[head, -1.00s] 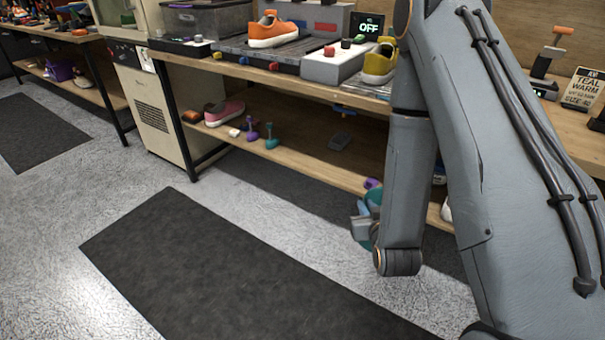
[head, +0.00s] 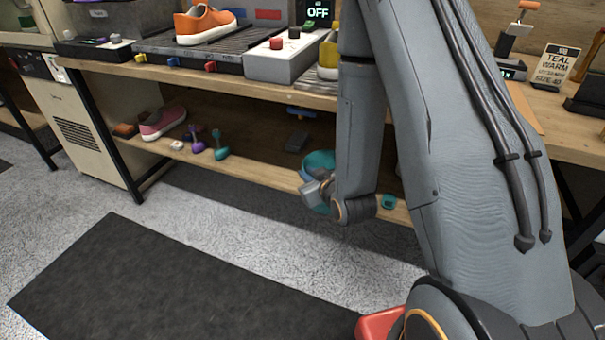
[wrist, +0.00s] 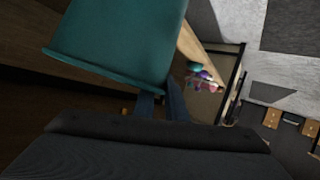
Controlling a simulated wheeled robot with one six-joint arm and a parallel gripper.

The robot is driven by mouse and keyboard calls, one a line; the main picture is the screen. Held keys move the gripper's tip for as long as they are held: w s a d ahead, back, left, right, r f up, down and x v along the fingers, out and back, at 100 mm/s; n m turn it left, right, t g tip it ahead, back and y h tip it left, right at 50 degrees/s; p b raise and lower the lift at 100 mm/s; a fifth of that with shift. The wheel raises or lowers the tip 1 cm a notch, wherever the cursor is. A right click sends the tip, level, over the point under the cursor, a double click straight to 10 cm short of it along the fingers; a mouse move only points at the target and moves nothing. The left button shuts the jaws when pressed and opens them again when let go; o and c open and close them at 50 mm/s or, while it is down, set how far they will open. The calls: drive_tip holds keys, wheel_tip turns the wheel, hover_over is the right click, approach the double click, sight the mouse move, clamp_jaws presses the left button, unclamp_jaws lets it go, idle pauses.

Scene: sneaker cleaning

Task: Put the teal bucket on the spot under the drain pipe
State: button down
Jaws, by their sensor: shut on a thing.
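The teal bucket (head: 319,159) shows in the head view in front of the lower shelf, partly hidden behind my arm. In the wrist view the bucket (wrist: 120,45) is large at the top, tilted in the picture, its rim edge towards me. My gripper (wrist: 160,104) is shut on it, the two fingers meeting at the rim. In the head view my gripper is mostly hidden by my wrist. A small blue fitting (head: 300,112) is under the tabletop above the shelf; I cannot tell whether it is the drain pipe. The spot under the pipe cannot be made out.
The lower shelf (head: 255,170) holds a pink shoe (head: 163,123), purple and teal brushes, and a dark block (head: 297,142). The tabletop above carries an orange sneaker (head: 205,25) and a control box (head: 290,58). A dark mat (head: 170,285) lies on open floor in front.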

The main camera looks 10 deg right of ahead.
drive_tip(key=w+r+x, duration=0.1)
drive_tip(key=r+x, duration=0.1)
drive_tip(key=x, duration=0.7)
drive_tip(key=r+b+x, duration=0.1)
drive_tip(key=r+x, duration=0.1)
drive_tip(key=x, duration=0.6)
drive_tip(key=shift+w+a+f, duration=0.15)
drive_tip(key=shift+w+a, duration=0.15)
drive_tip(key=shift+w, duration=0.45)
drive_tip(key=shift+f, duration=0.1)
drive_tip(key=c, duration=1.8)
unclamp_jaws()
drive_tip(key=shift+s, duration=0.1)
